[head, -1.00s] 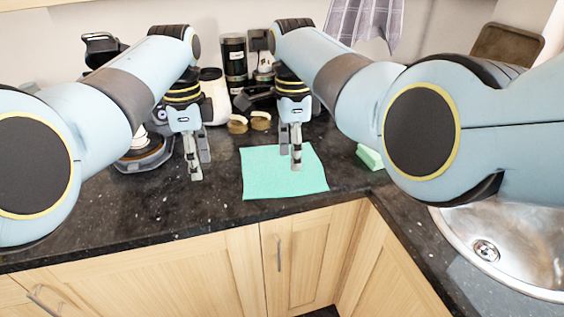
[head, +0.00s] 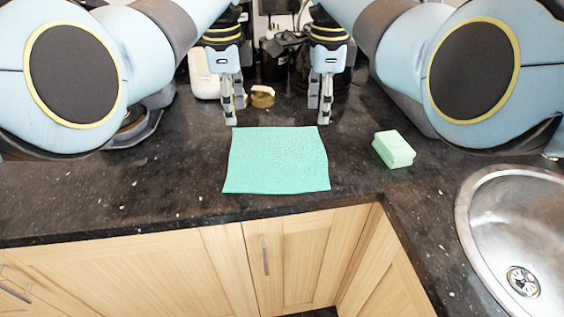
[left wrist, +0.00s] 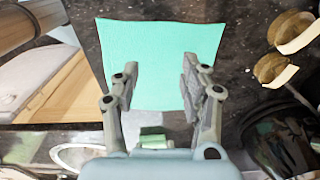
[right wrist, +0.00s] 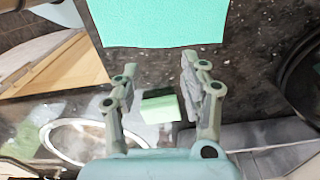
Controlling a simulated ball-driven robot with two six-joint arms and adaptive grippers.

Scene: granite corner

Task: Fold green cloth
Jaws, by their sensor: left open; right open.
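A green cloth (head: 277,160) lies flat and spread out on the dark granite counter. My left gripper (head: 233,116) is open and empty at the cloth's far left corner in the head view. In the left wrist view the cloth (left wrist: 150,55) shows between and beyond the open fingers (left wrist: 158,80). My right gripper (head: 319,116) is open and empty by the cloth's far right corner. In the right wrist view the cloth (right wrist: 160,20) lies beyond the open fingers (right wrist: 155,75). I cannot tell whether either gripper touches it.
A pale green sponge block (head: 394,149) sits right of the cloth. A steel sink (head: 520,230) is at the right. Small brown-gold items (head: 262,97) and a white container (head: 205,84) stand behind. The counter left of the cloth is clear.

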